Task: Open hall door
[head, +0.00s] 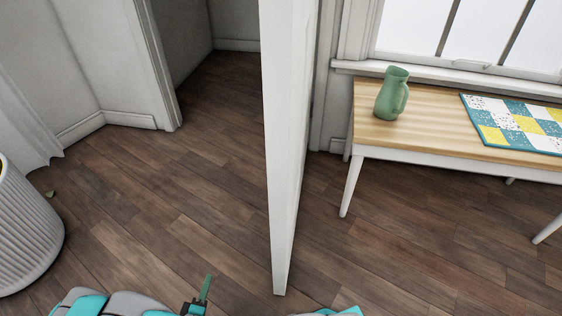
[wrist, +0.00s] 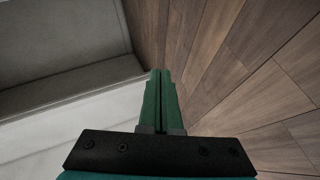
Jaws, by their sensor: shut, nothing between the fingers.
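The hall door (head: 287,140) is a tall white panel seen nearly edge-on in the middle of the head view. It stands swung out from the wall, with floor showing on both sides of it. The doorway (head: 205,60) behind it on the left is uncovered. No handle shows. My gripper (head: 205,290) is low in the head view, left of the door's bottom edge and apart from it in the picture. In the wrist view my gripper (wrist: 160,75) has its two green fingers together, with nothing between them. Pale wall or panel surfaces fill the left of that view.
A light wood bench (head: 430,125) with a green pitcher (head: 391,95) and a patchwork mat (head: 515,123) stands right of the door, under a window. A ribbed white pot (head: 28,235) stands at the left edge. The wooden floor (head: 160,190) between pot and door is clear.

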